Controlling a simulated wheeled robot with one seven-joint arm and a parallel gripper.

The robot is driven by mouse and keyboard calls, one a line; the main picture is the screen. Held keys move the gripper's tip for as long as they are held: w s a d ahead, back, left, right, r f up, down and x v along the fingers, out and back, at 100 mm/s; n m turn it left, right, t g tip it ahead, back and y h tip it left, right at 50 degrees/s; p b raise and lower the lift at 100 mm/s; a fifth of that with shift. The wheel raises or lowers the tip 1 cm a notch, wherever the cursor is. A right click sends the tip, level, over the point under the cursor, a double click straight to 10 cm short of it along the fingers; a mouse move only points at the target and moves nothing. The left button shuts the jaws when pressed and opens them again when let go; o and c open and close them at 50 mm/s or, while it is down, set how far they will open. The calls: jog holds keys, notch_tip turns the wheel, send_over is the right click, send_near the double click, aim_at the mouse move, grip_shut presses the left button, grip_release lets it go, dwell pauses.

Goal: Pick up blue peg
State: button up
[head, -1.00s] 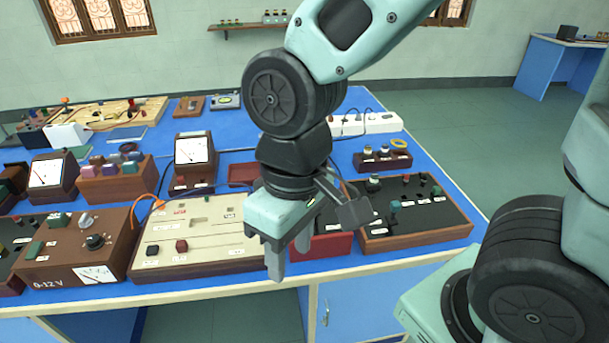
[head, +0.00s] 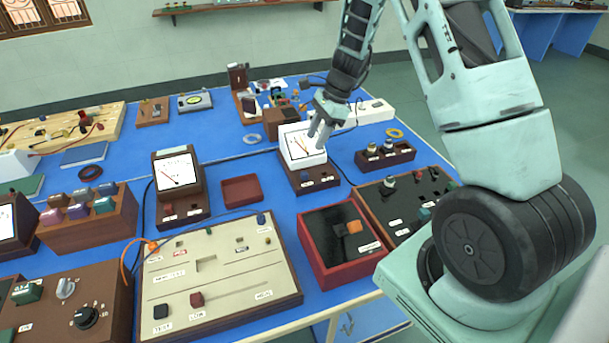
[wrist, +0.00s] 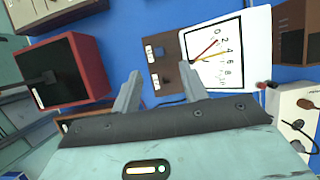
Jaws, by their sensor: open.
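A small blue peg (head: 261,219) stands at the upper right of the beige panel board (head: 215,275) in the head view. A wooden rack (head: 95,226) at the left holds several blocky pieces in blue-grey, purple, pink and green; I cannot tell if one is also a blue peg. My gripper (head: 318,128) is open and empty, above and in front of the white-faced meter at the back, well away from the beige board. Its spread fingers (wrist: 160,76) show in the wrist view with nothing between them.
The white-faced meter (head: 302,146) also shows in the wrist view (wrist: 225,52). A red tray (head: 309,247) with black and orange pieces sits right of the board. A second meter (head: 178,172) and a small red tray (head: 242,189) stand behind it. Blue tabletop shows between them.

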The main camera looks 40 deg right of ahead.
send_over(304, 173)
jog(key=d, duration=0.2)
jog(key=f, duration=0.6)
jog(key=shift+a+p, duration=0.25)
jog(key=shift+p, duration=0.15)
jog(key=shift+s+d+p+x, duration=0.15)
jog(key=shift+p+x, duration=0.1)
jog(key=shift+x, duration=0.65)
jog(key=shift+s+d+p+x, duration=0.15)
jog(key=shift+p+x, duration=0.1)
jog(key=shift+x, duration=0.65)
jog(key=shift+d+p+x, duration=0.1)
jog(key=shift+p+x, duration=0.15)
jog(key=shift+x, duration=0.65)
jog(key=shift+f, duration=0.2)
grip_shut()
